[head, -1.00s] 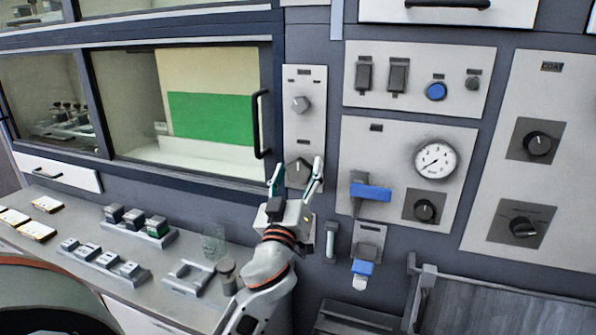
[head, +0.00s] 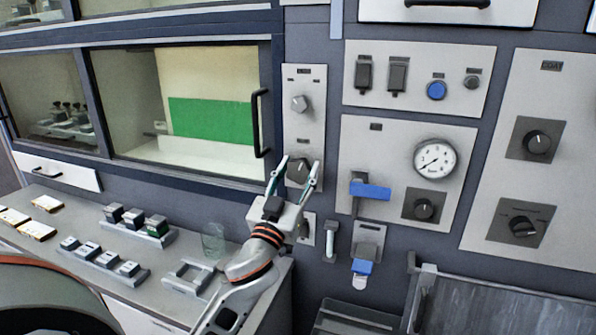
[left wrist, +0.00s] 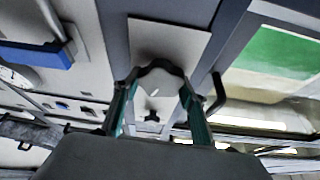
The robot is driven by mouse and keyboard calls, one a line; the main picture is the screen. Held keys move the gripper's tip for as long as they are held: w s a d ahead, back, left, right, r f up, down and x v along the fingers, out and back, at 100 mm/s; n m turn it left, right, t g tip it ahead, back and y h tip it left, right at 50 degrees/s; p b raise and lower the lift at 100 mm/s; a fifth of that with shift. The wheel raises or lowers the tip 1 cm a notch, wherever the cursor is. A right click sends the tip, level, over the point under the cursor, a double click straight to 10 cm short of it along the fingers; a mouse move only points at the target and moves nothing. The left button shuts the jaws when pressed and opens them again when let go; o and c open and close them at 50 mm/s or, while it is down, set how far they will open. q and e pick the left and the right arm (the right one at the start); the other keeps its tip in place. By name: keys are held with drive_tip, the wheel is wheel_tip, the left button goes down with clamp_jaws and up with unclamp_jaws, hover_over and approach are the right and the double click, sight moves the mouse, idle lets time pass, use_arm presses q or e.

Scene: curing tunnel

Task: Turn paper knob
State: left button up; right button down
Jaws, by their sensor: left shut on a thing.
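A narrow grey panel (head: 304,122) carries two knobs, one above the other. The lower knob (head: 298,172) is grey and lobed; its label is too small to read. My left gripper (head: 301,163) is shut on this lower knob, one finger on each side. In the left wrist view the dark lobed knob (left wrist: 156,86), with a small white mark, sits between the two green-grey fingers. The upper knob (head: 300,104) is free. My right gripper is not in view.
A black vertical handle (head: 260,124) on the sliding window stands just left of the panel. To the right are a blue lever (head: 370,191), a gauge (head: 436,160) and more knobs. A glass beaker (head: 213,241) stands on the counter below.

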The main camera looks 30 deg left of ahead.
use_arm(q)
drive_tip(key=m+h, duration=0.2)
drive_tip(key=m, duration=0.2)
drive_tip(key=m+h, duration=0.2)
drive_tip(key=m, duration=0.3)
drive_tip(key=shift+d+g+h, duration=0.1)
drive_tip(key=shift+g+h, duration=0.2)
drive_tip(key=m+h, duration=0.1)
drive_tip(key=m, duration=0.2)
drive_tip(key=shift+g, duration=0.3)
drive_tip(key=shift+m, duration=0.6)
drive_tip(key=shift+f+h, duration=0.1)
drive_tip(key=shift+h, duration=0.3)
drive_tip(key=o, duration=1.1)
